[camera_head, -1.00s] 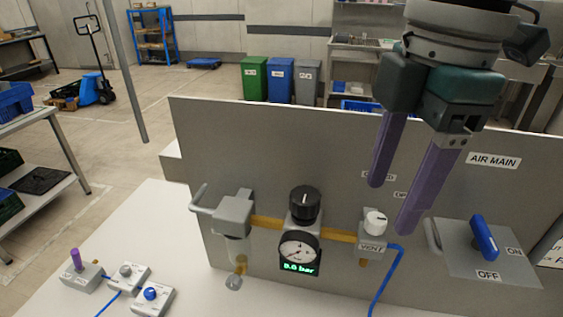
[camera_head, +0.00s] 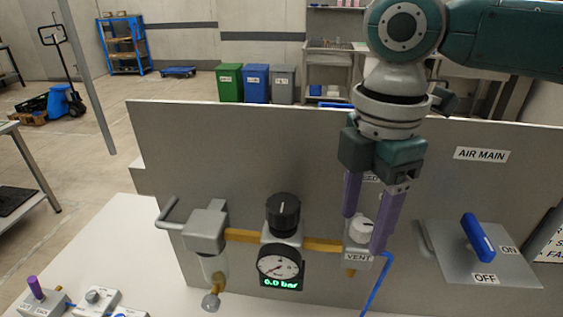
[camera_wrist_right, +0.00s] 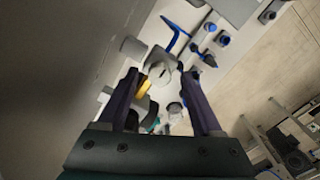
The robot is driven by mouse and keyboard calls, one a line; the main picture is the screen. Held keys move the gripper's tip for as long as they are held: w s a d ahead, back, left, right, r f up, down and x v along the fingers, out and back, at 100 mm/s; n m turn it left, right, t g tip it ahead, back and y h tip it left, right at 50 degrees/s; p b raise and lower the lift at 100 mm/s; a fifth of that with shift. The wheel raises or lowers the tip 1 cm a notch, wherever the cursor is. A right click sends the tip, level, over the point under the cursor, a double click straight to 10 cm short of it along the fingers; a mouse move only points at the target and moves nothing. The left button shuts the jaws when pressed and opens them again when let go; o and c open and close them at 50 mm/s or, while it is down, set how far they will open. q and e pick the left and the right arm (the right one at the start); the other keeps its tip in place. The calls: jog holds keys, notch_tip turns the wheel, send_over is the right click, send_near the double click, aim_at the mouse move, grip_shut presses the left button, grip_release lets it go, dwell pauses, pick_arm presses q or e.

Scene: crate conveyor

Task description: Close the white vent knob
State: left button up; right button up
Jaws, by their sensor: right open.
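The white vent knob (camera_head: 361,229) sits on top of the grey valve block with the VENT label (camera_head: 358,257), on the pipe right of the gauge. My right gripper (camera_head: 364,233) points down, open, with its purple fingers on either side of the knob. In the right wrist view the pale knob (camera_wrist_right: 160,70) shows between the two fingertips (camera_wrist_right: 161,75), with gaps visible. I cannot tell whether either finger touches it. My left gripper is not in view.
A black regulator knob (camera_head: 283,211) and a gauge reading 0.0 bar (camera_head: 279,264) stand to the left. A blue hose (camera_head: 376,285) leaves the vent block. The blue-handled AIR MAIN valve (camera_head: 478,238) is to the right. A grey panel (camera_head: 230,150) rises behind.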

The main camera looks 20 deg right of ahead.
jog(key=shift+f, duration=0.1)
grip_shut()
dwell(0.5)
